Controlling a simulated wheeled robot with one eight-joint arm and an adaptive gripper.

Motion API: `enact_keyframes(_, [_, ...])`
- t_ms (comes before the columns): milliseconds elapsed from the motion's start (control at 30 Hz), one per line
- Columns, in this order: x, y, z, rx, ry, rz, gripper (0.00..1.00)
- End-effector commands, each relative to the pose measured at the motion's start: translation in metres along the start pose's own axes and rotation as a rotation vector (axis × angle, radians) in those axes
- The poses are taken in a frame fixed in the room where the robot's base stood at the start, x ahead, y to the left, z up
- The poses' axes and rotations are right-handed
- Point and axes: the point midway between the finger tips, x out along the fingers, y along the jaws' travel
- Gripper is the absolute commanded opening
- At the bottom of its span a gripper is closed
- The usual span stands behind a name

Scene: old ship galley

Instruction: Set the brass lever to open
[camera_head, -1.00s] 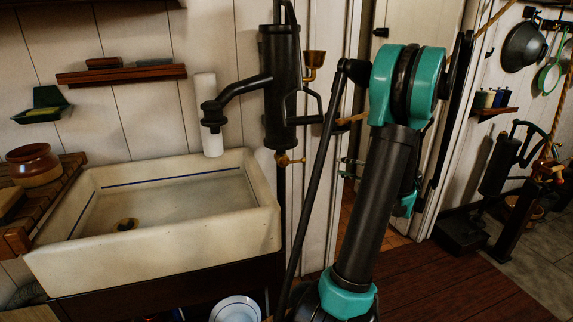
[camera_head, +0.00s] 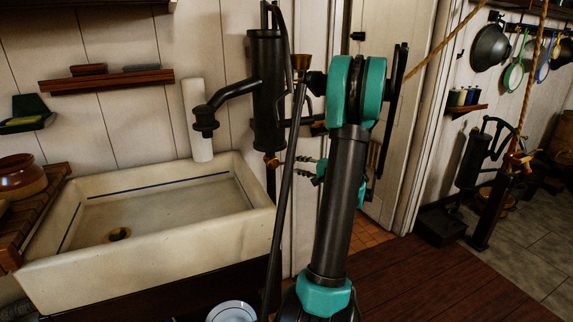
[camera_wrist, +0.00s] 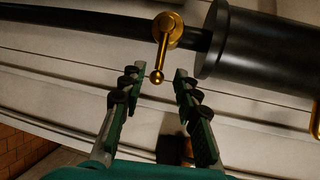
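The brass lever (camera_wrist: 163,48) is a small handle with a round hub and a ball end. It sits on the dark pipe below the black hand pump (camera_head: 266,90); in the head view the brass fitting (camera_head: 271,161) shows small beside the sink. In the wrist view the lever's ball end lies between my gripper's (camera_wrist: 159,70) two fingertips, with gaps on both sides. I cannot tell whether the fingers reach as deep as the lever. My gripper is open and empty; in the head view it (camera_head: 301,167) is just right of the pipe, pointing left.
A white sink (camera_head: 160,255) with a wooden rack on its left is left of the pipe. A white cylinder (camera_head: 197,120) stands behind the spout. A doorway is behind my arm. A dark red floor (camera_head: 430,285) lies open at right.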

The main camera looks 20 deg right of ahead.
Motion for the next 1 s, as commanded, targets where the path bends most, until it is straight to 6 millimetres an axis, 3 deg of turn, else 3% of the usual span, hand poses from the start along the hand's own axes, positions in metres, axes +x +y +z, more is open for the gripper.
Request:
enact_keyframes(200, [0.042,0.000,0.001,0.000,-0.002,0.000,0.32])
enact_keyframes(400, [0.068,0.000,0.000,-0.001,-0.001,0.000,0.32])
enact_keyframes(833, [0.076,0.000,0.000,0.000,0.001,0.000,0.32])
enact_keyframes(1000, [0.076,0.000,0.000,0.000,0.001,0.000,0.12])
